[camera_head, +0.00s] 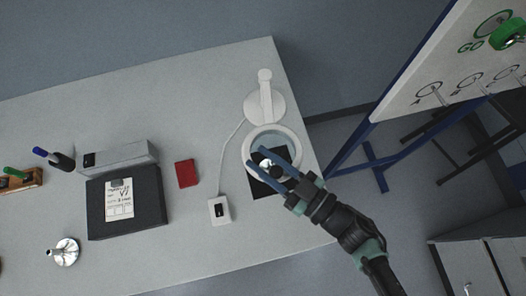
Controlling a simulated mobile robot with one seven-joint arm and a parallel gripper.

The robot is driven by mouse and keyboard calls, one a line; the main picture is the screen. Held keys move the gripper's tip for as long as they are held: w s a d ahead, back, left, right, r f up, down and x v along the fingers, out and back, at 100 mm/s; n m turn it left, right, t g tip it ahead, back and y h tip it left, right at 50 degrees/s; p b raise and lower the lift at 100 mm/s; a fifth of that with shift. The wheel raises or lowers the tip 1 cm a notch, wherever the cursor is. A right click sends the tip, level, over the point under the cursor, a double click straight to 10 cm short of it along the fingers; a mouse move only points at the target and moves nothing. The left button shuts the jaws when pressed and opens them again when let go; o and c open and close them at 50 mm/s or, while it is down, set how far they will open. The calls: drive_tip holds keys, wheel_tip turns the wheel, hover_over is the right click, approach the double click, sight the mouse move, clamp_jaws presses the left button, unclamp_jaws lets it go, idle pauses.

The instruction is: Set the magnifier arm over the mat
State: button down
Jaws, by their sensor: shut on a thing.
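The magnifier arm (265,99) is white, with a round base at the table's right end and a ring-shaped lens head (249,143) in front of it. The ring lies above the black mat (261,188) in this view and covers its upper part. A shiny round thing shows through or beside the lens, partly behind my fingers. My gripper (264,164) reaches in from the lower right with its blue fingers across the ring. It is shut on the magnifier's ring, though the exact contact is hard to see.
A white cable runs from the magnifier to a switch box (219,210). A red block (187,174), a dark case (126,203) with a label, a grey box (124,157) and a metal part (66,252) stand to the left. A blue-framed board (440,70) stands right of the table.

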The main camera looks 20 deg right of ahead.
drive_tip(key=c, duration=0.6)
unclamp_jaws()
drive_tip(key=shift+d, duration=0.25)
drive_tip(key=b+v, duration=0.4)
drive_tip(key=v, duration=0.9)
